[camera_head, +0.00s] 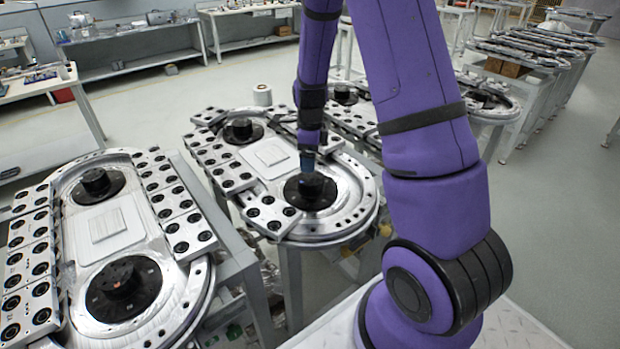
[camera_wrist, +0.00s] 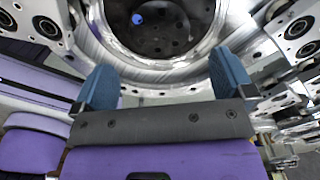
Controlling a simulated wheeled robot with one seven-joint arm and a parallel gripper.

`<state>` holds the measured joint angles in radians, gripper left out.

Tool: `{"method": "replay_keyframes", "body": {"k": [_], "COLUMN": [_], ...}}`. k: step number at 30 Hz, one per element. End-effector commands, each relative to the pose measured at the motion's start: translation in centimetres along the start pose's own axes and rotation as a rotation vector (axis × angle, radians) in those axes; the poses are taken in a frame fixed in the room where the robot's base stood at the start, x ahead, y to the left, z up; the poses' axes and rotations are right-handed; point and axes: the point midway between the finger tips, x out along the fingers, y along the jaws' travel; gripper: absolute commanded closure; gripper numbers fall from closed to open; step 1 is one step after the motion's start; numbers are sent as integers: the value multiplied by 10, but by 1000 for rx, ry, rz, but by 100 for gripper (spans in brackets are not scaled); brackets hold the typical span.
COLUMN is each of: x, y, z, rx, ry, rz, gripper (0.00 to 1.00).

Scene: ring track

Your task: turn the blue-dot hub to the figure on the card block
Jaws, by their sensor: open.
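The blue-dot hub is a black round hub in a metal ring. It fills the top of the wrist view (camera_wrist: 165,38), with a blue dot (camera_wrist: 137,18) left of its middle. In the head view I take it to be the near hub (camera_head: 311,196) of the middle track. My gripper (camera_wrist: 162,84) is open, its two blue fingers apart and empty at the hub's near side. In the head view my gripper (camera_head: 308,163) hangs over that hub and partly hides it. Contact cannot be told. I cannot make out a card block or its figure.
The middle track has a pale square plate (camera_head: 267,157), a far black hub (camera_head: 242,130) and blocks with black rollers (camera_head: 226,174). A white roll (camera_head: 262,95) stands behind. Floor is clear between tracks and back benches.

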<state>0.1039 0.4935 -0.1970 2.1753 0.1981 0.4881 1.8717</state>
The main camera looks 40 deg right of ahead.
Motion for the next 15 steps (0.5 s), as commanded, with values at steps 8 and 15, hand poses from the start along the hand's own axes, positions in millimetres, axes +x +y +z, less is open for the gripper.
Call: {"method": "replay_keyframes", "body": {"k": [8, 15], "x": [51, 77], "y": [1, 1], "z": [-1, 0], "rx": [-1, -1], "ry": [2, 1], "rz": [5, 3], "gripper": [0, 0]}}
